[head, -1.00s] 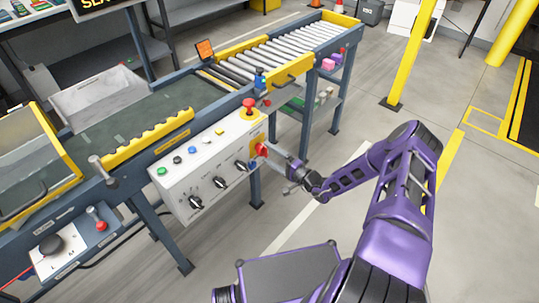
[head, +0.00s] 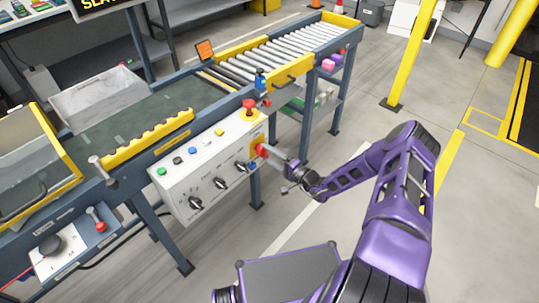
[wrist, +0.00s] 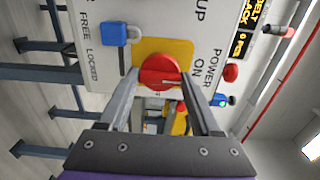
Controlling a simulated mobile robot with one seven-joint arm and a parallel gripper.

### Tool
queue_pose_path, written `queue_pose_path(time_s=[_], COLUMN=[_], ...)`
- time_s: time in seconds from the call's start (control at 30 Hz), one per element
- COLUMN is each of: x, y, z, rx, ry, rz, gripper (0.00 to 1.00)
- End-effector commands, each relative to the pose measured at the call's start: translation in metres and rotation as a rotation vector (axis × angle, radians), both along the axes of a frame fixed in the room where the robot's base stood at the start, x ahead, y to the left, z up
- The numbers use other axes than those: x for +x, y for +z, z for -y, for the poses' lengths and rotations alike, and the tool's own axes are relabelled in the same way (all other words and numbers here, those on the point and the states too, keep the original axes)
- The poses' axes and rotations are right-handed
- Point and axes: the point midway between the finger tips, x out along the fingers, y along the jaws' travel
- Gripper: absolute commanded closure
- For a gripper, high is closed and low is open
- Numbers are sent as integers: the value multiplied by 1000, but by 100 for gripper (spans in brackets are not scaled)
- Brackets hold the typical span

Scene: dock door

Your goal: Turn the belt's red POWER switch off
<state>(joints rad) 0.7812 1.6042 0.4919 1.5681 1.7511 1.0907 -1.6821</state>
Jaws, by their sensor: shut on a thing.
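The red POWER switch (wrist: 161,70) is a round knob on a yellow plate (wrist: 178,46), with the words POWER ON beside it. In the head view the red switch (head: 262,150) is at the right end of the white control panel (head: 178,178). My gripper (wrist: 160,82) has one finger on each side of the knob and is shut on it. It also shows in the head view (head: 268,153), reaching the panel from the right. The fingers' contact with the knob is partly hidden. I cannot tell the knob's exact angle.
A red mushroom button (head: 249,104) stands above the panel. Black dials (head: 219,183) are left of the switch. The floor right of the conveyor is mostly clear.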

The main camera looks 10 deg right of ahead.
Motion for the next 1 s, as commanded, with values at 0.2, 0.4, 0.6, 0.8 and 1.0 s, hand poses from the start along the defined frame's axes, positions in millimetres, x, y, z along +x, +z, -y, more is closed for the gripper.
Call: queue_pose_path(time_s=[0.2, 0.4, 0.6, 0.8, 1.0], x=[0, 0, 0, 0, 0], y=[0, 0, -1, 0, -1], z=[0, 1, 1, 1, 1], rx=[44, 146, 292, 447, 601], ry=[-1, -1, -1, -1, -1], rz=[-32, -105, -212, -324, -436], gripper=[91, 91, 91, 91, 91])
